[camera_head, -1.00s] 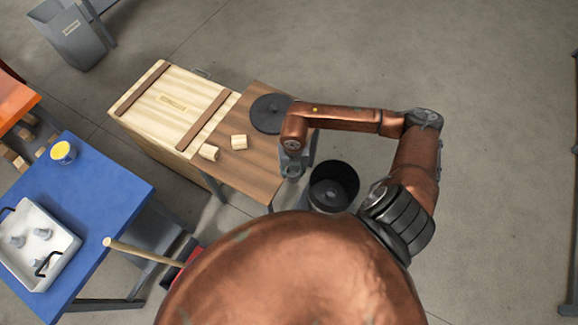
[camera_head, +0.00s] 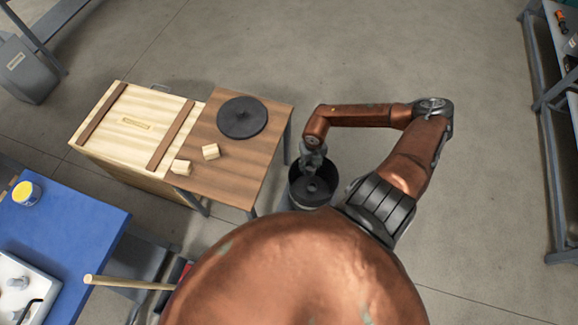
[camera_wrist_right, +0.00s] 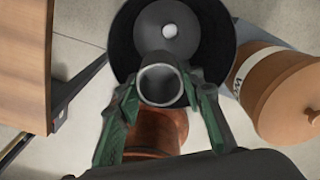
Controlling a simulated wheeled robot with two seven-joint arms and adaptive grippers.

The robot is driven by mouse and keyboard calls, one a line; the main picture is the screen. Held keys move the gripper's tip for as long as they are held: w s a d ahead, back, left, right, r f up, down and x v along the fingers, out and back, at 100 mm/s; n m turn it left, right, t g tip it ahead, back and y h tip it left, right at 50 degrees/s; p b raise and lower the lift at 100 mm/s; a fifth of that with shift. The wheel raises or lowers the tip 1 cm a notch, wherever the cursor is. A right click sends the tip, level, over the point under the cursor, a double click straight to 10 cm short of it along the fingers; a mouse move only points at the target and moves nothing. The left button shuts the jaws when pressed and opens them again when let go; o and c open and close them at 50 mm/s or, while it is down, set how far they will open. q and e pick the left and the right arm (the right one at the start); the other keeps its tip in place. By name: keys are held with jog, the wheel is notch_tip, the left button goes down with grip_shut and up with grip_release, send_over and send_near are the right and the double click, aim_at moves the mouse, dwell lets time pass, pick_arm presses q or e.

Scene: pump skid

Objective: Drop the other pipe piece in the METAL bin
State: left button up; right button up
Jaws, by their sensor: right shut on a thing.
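My right gripper (camera_head: 313,163) is over the round black bin (camera_head: 294,186) on the floor, right of the wooden table. In the right wrist view, my right gripper (camera_wrist_right: 163,100) is shut on a grey, hollow pipe piece (camera_wrist_right: 160,84), its open round end showing between the green-sided fingers. The black bin (camera_wrist_right: 124,45) lies behind the pipe piece in that view. A grey round disc with a pale knob (camera_wrist_right: 170,30) shows inside the bin. No METAL label is readable on the bin. My left gripper is not in view.
The wooden table (camera_head: 235,170) bears a dark round lid (camera_head: 242,117) and two pale wooden blocks (camera_head: 211,151). A wooden crate (camera_head: 135,122) stands left of it. A tan lidded container (camera_wrist_right: 280,90) stands beside the bin. A blue table (camera_head: 75,225) is at left.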

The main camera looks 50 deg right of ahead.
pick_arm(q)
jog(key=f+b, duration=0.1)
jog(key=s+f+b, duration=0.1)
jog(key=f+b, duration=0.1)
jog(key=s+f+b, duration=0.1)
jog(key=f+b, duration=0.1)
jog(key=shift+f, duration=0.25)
pick_arm(e)
jog(key=s+d+f, duration=0.1)
jog(key=d+f, duration=0.2)
jog(key=f, duration=0.4)
jog(key=shift+s+d, duration=0.2)
jog(key=shift+s, duration=0.05)
jog(key=shift+f, duration=0.1)
jog(key=o, duration=1.3)
notch_tip(320, 180, up, 12)
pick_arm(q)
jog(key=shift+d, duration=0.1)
